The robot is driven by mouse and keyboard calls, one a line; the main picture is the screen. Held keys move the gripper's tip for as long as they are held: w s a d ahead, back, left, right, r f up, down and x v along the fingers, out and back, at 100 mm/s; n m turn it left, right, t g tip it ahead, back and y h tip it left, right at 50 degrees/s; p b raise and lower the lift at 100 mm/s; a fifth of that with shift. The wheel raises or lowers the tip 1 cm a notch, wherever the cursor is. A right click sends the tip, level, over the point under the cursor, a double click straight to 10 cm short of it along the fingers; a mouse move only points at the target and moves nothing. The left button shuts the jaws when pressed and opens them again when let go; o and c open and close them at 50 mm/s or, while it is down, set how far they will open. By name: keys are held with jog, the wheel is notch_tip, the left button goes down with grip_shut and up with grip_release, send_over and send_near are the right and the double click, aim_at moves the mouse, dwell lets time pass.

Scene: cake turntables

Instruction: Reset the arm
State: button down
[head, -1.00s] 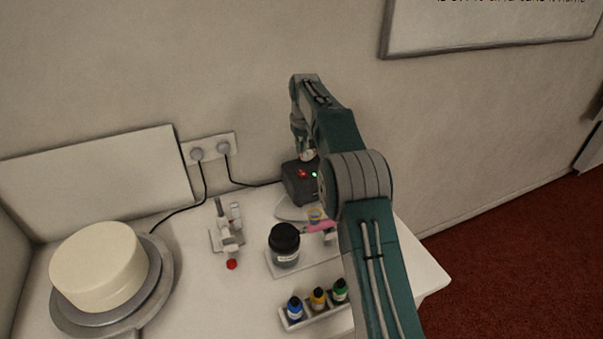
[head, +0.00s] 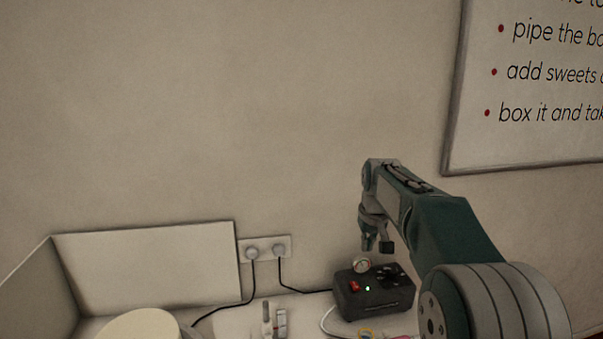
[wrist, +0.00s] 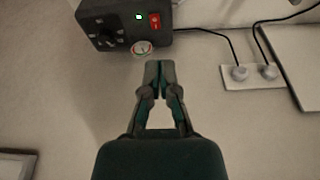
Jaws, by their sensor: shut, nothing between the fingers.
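The dark box (head: 372,299) has a gauge, a red switch and a green light; it also shows in the wrist view (wrist: 118,28). A wall socket (head: 265,249) has two plugs with black cables. A cream cake (head: 142,326) is at lower left. A whiteboard (head: 535,140) hangs at right.

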jog(key=s+r, duration=0.4)
jog(key=s, duration=0.5)
jog(key=s+f+t, duration=0.1)
jog(key=s+f, duration=0.2)
jog(key=s, duration=1)
jog(key=s+f+m+t, duration=0.1)
jog(key=s+f, duration=0.2)
jog(key=s, duration=1.1)
jog(key=shift+s+f+m+t, duration=0.2)
jog(key=shift+m+t, duration=0.1)
jog(key=shift+t, duration=0.1)
